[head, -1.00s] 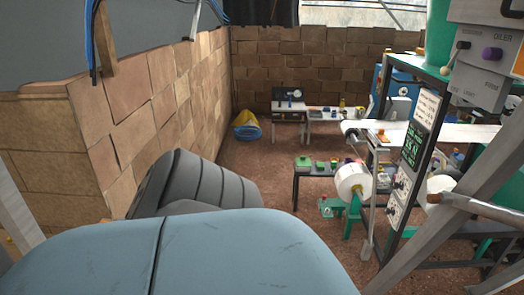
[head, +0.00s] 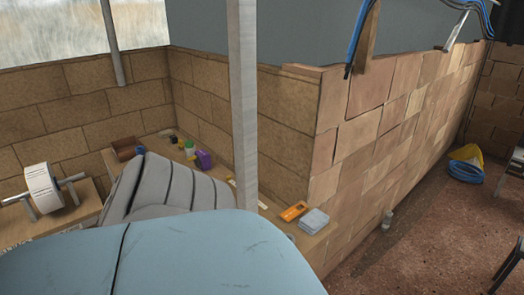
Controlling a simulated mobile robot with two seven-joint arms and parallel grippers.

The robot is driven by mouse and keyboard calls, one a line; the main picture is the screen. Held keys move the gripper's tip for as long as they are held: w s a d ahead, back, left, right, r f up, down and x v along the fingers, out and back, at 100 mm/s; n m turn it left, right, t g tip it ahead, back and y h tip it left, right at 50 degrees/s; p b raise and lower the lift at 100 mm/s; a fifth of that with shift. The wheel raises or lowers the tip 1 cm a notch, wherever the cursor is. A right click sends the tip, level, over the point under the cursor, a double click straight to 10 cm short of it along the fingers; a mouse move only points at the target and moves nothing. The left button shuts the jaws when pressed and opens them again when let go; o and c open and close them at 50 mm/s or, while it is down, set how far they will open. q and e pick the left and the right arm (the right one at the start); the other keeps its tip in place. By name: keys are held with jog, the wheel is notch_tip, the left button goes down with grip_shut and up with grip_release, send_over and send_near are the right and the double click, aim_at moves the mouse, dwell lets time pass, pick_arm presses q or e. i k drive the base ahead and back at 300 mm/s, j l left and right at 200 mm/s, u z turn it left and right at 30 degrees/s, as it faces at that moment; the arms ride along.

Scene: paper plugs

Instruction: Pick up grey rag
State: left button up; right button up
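A small light-grey, flat piece (head: 313,221) with rounded corners lies on the wooden ledge (head: 268,214) at the foot of the brick wall. It looks like a folded grey rag, but it is too small to be sure. An orange item (head: 293,211) lies close beside it on the left. Neither of my grippers is in view. Parts of my own body fill the lower left and hide part of the ledge.
A metal post (head: 243,110) stands in front of the ledge. Left of it are a purple item (head: 204,160), a green-and-white container (head: 189,148) and a brown box (head: 125,148). A white roll (head: 44,188) is at far left. Reddish floor (head: 400,260) at right is mostly clear.

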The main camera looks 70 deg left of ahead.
aim_at(315, 219)
jog(key=j+u, duration=0.1)
jog(key=u, duration=1.75)
jog(key=i+l+z, duration=0.1)
jog(key=l+z, duration=0.25)
